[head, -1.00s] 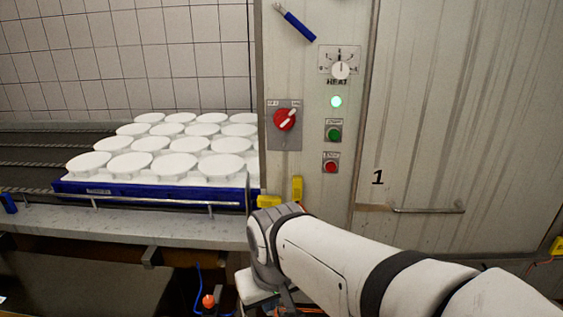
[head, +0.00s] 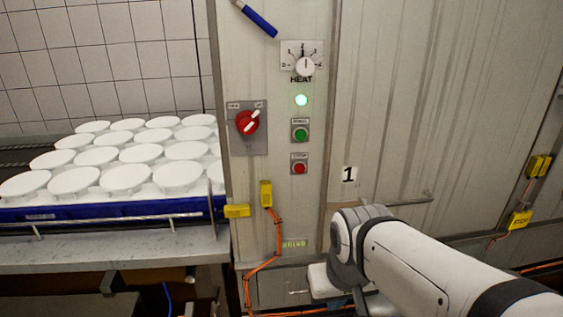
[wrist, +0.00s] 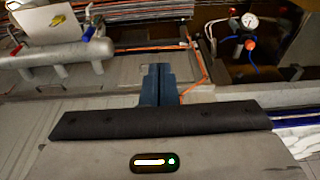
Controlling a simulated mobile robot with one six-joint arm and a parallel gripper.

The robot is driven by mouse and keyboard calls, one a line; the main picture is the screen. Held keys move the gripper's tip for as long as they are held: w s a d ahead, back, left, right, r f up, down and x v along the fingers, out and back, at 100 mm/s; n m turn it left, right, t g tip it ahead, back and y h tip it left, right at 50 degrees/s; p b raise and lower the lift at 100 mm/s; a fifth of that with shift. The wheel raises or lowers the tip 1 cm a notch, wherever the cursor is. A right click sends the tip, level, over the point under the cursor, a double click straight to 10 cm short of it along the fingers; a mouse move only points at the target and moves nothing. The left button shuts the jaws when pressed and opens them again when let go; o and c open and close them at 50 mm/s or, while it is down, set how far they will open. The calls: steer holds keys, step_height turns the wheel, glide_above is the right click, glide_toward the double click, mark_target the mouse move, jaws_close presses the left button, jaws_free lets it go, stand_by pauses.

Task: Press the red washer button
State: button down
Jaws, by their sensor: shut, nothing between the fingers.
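The red button (head: 299,168) sits on a small grey plate on the tall pale cabinet front in the head view. It is the lowest in a column, under a green button (head: 300,134) and a lit green lamp (head: 301,100). My arm reaches in from the lower right, its wrist below and right of the red button and apart from it. My fingertips cannot be made out in the head view. In the wrist view my gripper (wrist: 158,86) shows dark blue fingers, shut and empty. I cannot make out the red button in the wrist view.
A red rotary switch (head: 248,122) is left of the buttons; a heat dial (head: 305,66) is above. Yellow boxes (head: 266,194) with an orange cable are below. A door handle (head: 400,201) sticks out at right.

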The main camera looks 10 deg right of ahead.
mark_target(300, 168)
steer(key=w+a+r+m+t+y+p, duration=0.1)
steer(key=w+a+r+m+y+p, duration=0.1)
steer(key=w, duration=0.4)
steer(key=w+a+r+m+t+y+p, duration=0.2)
steer(key=w+r, duration=0.1)
steer(key=w, duration=0.2)
steer(key=w+d+r+m+t+p, duration=0.1)
steer(key=w+d+m, duration=0.1)
steer(key=w, duration=0.3)
steer(key=w+d+r+m+t+p, duration=0.1)
steer(key=w+d+m+t, duration=0.1)
steer(key=w+m, duration=0.3)
steer(key=shift+w+d, duration=0.5)
steer(key=shift+w, duration=0.3)
steer(key=shift+r, duration=0.1)
steer(key=shift+w+p, duration=0.95)
steer(key=shift+w, duration=3.4)
steer(key=shift+w, duration=0.1)
